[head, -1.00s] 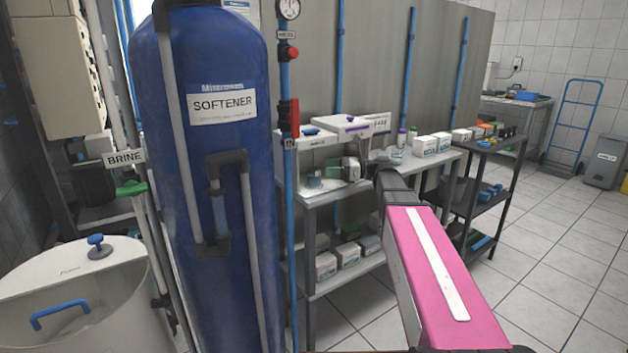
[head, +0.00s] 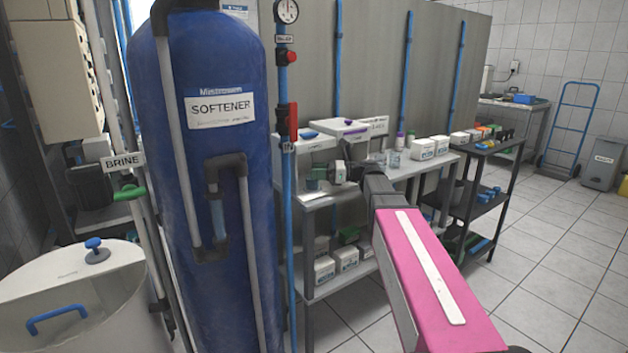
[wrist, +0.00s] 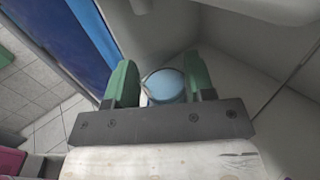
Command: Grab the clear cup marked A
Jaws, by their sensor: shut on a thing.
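My gripper (wrist: 164,85) has two green fingers, shut on a round, bluish, see-through cup (wrist: 165,87) in the wrist view. The cup's rim shows between the fingers. No letter can be read on it, so I cannot tell the mark A. In the head view my gripper (head: 325,176) is at the left end of the grey rack's top shelf, beside the blue softener tank. The cup is mostly hidden by the gripper there. Other clear cups (head: 394,159) stand farther right on the same shelf.
The blue softener tank (head: 222,120) and a blue pipe (head: 289,220) stand close to the left of my gripper. White cartons (head: 422,149) stand to the right.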

